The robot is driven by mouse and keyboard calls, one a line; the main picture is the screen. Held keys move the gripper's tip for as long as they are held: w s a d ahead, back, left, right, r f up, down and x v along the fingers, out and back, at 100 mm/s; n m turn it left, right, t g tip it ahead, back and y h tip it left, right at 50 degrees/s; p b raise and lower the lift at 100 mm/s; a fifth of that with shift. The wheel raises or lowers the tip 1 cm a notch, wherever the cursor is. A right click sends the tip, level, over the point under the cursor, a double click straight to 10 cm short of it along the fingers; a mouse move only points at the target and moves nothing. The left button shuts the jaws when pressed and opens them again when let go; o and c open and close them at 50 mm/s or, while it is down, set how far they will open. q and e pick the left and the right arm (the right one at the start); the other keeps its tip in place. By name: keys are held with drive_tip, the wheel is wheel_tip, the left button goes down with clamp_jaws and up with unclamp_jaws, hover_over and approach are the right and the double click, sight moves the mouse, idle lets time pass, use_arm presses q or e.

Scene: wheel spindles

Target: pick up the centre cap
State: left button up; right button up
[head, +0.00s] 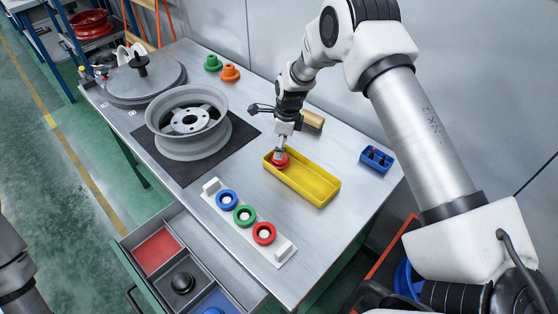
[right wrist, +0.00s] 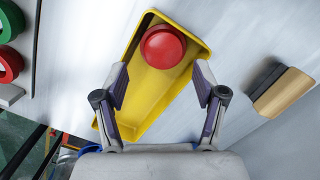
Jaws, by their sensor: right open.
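The centre cap appears to be the round red piece (head: 281,163) in the yellow tray (head: 318,192), at the tray's far left end. In the right wrist view the red cap (right wrist: 162,46) shows its flat round top inside the tray (right wrist: 148,96). My right gripper (head: 280,152) is directly over the cap, pointing down. In the right wrist view its two fingers (right wrist: 160,78) are apart, with the cap between and a little beyond the tips. Whether a finger touches the cap cannot be told. My left gripper is out of view; only a bit of arm shows.
A grey wheel (head: 188,121) lies on a black mat. A white rack (head: 282,252) holds blue, green and red rings. A wooden-handled brush (head: 312,120) lies behind the tray, a blue holder (head: 376,158) to its right. An open drawer (head: 150,218) juts out in front.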

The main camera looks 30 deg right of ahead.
drive_tip(key=f, duration=0.2)
drive_tip(key=f+p, duration=0.1)
drive_tip(key=f, duration=0.1)
drive_tip(key=f+p, duration=0.1)
drive_tip(key=shift+w+d+f, duration=0.1)
drive_tip(key=shift+w+f, duration=0.25)
drive_tip(key=shift+f, duration=0.45)
drive_tip(key=c, duration=0.5)
